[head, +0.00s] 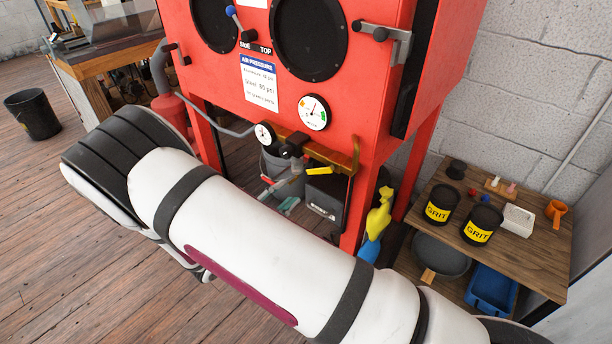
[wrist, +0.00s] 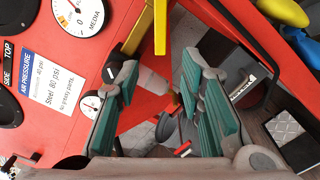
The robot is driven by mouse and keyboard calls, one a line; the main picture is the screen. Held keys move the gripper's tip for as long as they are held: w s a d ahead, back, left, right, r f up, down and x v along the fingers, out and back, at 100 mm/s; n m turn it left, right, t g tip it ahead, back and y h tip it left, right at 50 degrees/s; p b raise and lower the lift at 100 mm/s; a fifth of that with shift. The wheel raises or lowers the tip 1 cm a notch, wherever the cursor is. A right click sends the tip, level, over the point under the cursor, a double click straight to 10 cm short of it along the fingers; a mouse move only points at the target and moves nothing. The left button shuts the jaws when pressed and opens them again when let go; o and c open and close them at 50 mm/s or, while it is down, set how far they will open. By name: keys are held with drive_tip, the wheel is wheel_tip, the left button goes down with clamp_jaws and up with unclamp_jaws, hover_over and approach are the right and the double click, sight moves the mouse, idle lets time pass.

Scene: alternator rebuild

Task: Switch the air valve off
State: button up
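The red blast cabinet (head: 350,75) carries a small gauge (head: 263,134), with dark pipe fittings (head: 291,150) beside it. A yellow lever (head: 318,170), apparently the air valve's handle, sticks out to the right of these fittings. It seems to be the yellow bar at the top of the wrist view (wrist: 160,25). My gripper (wrist: 154,72) is open, its teal-padded fingers apart. A greyish cylindrical fitting (wrist: 151,80) shows between the fingers; I cannot tell whether they touch it. In the head view my gripper (head: 279,198) is small, below the fittings, and partly hidden by my arm.
A brass-coloured pipe (head: 345,158) runs along the cabinet's lower front. A grey bucket (head: 276,168) and a dark box (head: 326,193) stand underneath. A wooden shelf (head: 540,250) with grit tins is at the right. The floor (head: 60,220) at left is largely clear.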

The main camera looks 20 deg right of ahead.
sight(311, 173)
drive_tip(key=x, duration=1)
drive_tip(key=shift+d, duration=0.15)
clamp_jaws()
